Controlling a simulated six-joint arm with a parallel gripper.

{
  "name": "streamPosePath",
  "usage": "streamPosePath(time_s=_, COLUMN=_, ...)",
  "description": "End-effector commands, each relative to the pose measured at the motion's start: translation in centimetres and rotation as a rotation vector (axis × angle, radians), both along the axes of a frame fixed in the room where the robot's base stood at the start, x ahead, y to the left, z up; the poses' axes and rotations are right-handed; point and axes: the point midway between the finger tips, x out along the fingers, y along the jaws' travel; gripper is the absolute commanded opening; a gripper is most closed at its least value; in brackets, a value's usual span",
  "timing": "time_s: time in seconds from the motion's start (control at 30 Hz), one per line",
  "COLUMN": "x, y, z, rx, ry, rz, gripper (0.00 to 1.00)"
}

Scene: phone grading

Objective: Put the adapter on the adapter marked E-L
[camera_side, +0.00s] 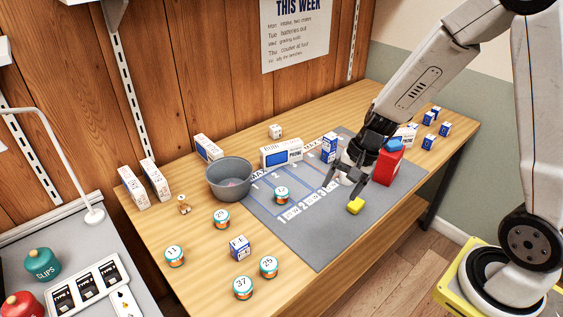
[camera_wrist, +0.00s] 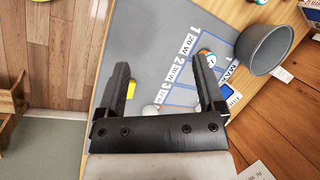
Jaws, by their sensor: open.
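No label E-L can be read for certain. A small blue-and-white box (camera_side: 240,247) with unclear lettering stands on the wooden table in front of the mat, and may be an adapter. More small blue-and-white boxes (camera_side: 428,118) stand at the far right end, and a taller one (camera_side: 329,148) stands on the mat's back part. My gripper (camera_side: 348,182) is open over the right part of the grey mat (camera_side: 302,238), with a pale round object between or just below its fingers. In the wrist view my open gripper (camera_wrist: 165,75) shows nothing clearly held.
A yellow block (camera_side: 355,206) and a red block (camera_side: 387,167) are close to my gripper. A grey bowl (camera_side: 229,180) stands at the mat's left edge. Several numbered tins, such as one marked 11 (camera_side: 175,257), stand at the front left. White phone boxes (camera_side: 282,154) stand behind.

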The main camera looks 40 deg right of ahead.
Motion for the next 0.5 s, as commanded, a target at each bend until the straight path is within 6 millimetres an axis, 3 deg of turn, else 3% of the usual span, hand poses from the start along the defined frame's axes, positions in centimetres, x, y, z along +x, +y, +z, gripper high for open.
streamPosePath(time_s=0.2, x=-3.4, y=0.9, z=1.4, rx=-0.21, ry=-0.068, rz=0.358, gripper=0.88)
streamPosePath(time_s=0.5, x=-6.4, y=1.4, z=3.0, rx=-0.443, ry=-0.18, rz=0.784, gripper=0.88)
